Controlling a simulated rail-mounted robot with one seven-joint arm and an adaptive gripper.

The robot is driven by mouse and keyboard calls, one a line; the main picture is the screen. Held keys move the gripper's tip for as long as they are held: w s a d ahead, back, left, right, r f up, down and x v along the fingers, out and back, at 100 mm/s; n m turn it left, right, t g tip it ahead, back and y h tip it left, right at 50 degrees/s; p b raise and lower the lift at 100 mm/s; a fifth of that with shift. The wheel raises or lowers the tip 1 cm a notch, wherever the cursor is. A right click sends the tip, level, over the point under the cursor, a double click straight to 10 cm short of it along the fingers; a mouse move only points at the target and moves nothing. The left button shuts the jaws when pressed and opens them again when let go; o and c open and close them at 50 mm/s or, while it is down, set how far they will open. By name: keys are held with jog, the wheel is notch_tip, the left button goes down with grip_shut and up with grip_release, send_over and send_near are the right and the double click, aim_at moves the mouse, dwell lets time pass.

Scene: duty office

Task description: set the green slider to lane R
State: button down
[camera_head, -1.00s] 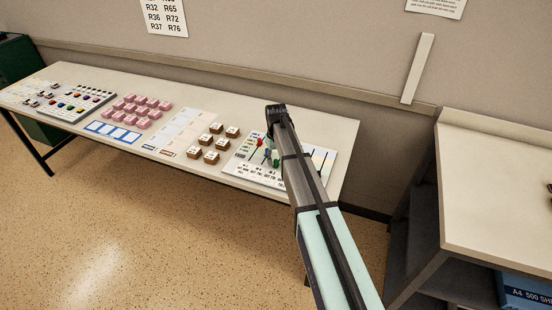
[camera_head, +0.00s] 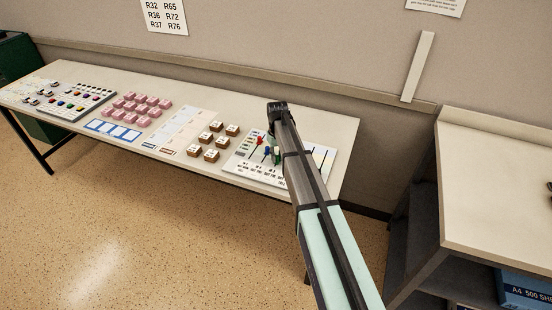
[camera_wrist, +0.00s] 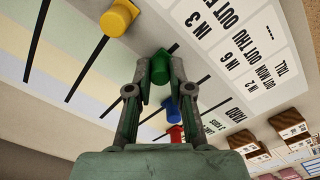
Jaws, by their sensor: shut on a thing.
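My gripper (camera_wrist: 160,88) is shut on the green slider (camera_wrist: 160,66), with a finger on each side of its knob. The slider board (camera_head: 243,165) lies at the right end of the long table, partly hidden by my arm in the head view. In the wrist view, the blue slider (camera_wrist: 173,109) and red slider (camera_wrist: 175,133) are below the green one, and the yellow slider (camera_wrist: 118,17) is at the upper left. Black slots cross pale coloured bands beside white printed labels (camera_wrist: 240,45). I cannot make out a lane R mark.
Brown labelled blocks (camera_head: 211,142) stand left of the board, with pink blocks (camera_head: 137,108) farther left. A wall sheet (camera_head: 165,15) lists R numbers. A separate desk (camera_head: 500,180) stands at the right, across a gap.

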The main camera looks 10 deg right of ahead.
jog(key=w+d, duration=0.2)
jog(key=w, duration=0.1)
jog(key=w+d+b, duration=0.1)
jog(key=w+d, duration=0.1)
jog(key=w, duration=0.2)
jog(key=w+d+b, duration=0.1)
jog(key=w+d, duration=0.2)
jog(key=w, duration=0.1)
jog(key=shift+f, duration=0.1)
jog(key=shift+w+d, duration=0.35)
jog(key=shift+w, duration=0.15)
jog(key=c, duration=1)
grip_release()
jog(key=shift+w+d, duration=0.1)
jog(key=shift+c, duration=0.2)
jog(key=shift+r, duration=0.2)
notch_tip(320, 180, up, 12)
jog(key=shift+f, duration=0.1)
